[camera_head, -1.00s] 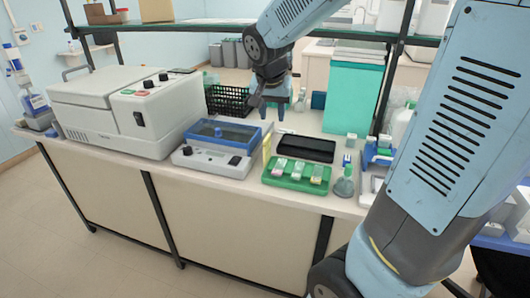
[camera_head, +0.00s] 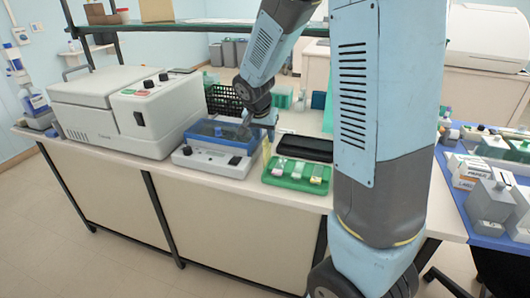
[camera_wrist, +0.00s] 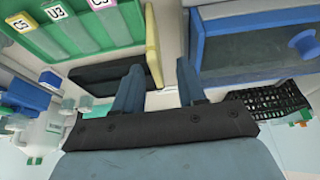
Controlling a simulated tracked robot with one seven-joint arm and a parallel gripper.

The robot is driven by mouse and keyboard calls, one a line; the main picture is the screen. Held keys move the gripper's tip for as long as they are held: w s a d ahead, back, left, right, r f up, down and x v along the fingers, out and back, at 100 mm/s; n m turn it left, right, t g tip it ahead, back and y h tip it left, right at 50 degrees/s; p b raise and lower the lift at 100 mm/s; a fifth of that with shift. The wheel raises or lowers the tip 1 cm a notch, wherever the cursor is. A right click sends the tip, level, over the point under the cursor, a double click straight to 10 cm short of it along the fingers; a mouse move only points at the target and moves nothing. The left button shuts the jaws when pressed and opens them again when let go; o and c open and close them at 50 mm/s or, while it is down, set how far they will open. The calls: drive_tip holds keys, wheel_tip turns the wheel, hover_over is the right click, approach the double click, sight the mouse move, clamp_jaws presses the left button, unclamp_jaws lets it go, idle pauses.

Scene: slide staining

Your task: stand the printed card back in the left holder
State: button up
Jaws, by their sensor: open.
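My gripper (camera_wrist: 160,78) is open, with nothing between its two fingers in the wrist view. In the head view, my gripper (camera_head: 258,122) hangs above the bench, by the right end of the blue-lidded device. A thin yellow upright piece (camera_head: 266,150) stands between that device and the green tray (camera_head: 267,179). It also shows in the wrist view (camera_wrist: 153,45), beyond my fingers. I cannot tell for sure which piece is the printed card or which is the left holder.
The blue-lidded device (camera_head: 217,147) stands left of the tray, and a large white machine (camera_head: 130,110) stands farther left. A black flat tray (camera_head: 306,148) lies behind the green tray. A black basket (camera_head: 224,100) stands behind. A blue mat (camera_head: 505,240) with boxes is at right.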

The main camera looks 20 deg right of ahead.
sight(267, 144)
drive_tip(key=shift+d+x, duration=0.15)
drive_tip(key=shift+x, duration=1.25)
drive_tip(key=shift+d+x, duration=0.15)
drive_tip(key=shift+x, duration=1.2)
drive_tip(key=shift+c, duration=0.3)
clamp_jaws()
